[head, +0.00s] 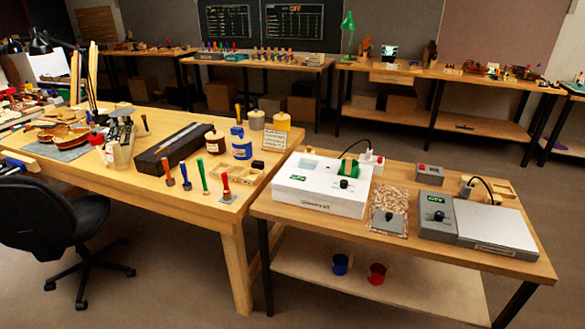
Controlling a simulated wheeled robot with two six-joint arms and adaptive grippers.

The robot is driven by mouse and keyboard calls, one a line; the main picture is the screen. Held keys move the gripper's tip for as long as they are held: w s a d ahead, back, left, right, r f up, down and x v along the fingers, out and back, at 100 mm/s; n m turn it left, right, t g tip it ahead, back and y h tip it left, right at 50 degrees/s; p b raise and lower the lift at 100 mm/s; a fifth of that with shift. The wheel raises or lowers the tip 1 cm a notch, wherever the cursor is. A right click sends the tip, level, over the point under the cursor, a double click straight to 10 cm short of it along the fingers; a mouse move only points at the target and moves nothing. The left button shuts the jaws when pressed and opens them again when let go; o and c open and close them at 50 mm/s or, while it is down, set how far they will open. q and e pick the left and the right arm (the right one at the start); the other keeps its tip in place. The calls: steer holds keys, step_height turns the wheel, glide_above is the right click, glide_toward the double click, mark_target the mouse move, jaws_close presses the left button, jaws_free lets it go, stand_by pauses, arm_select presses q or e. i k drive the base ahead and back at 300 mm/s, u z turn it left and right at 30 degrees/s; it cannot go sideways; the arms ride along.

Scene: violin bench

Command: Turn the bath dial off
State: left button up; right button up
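The labels are too small to tell surely which unit is the bath, and the dial settings cannot be read. Neither of my grippers is in view.
A wooden workbench (150,187) with tools, jars and a violin body stands at left, beside a black chair (55,220). A blue cup (341,264) and a red cup (377,273) stand on the right bench's lower shelf. Black cables rise behind both units.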

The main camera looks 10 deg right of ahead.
mark_target(344, 184)
steer(key=i, duration=0.95)
steer(key=z, duration=0.45)
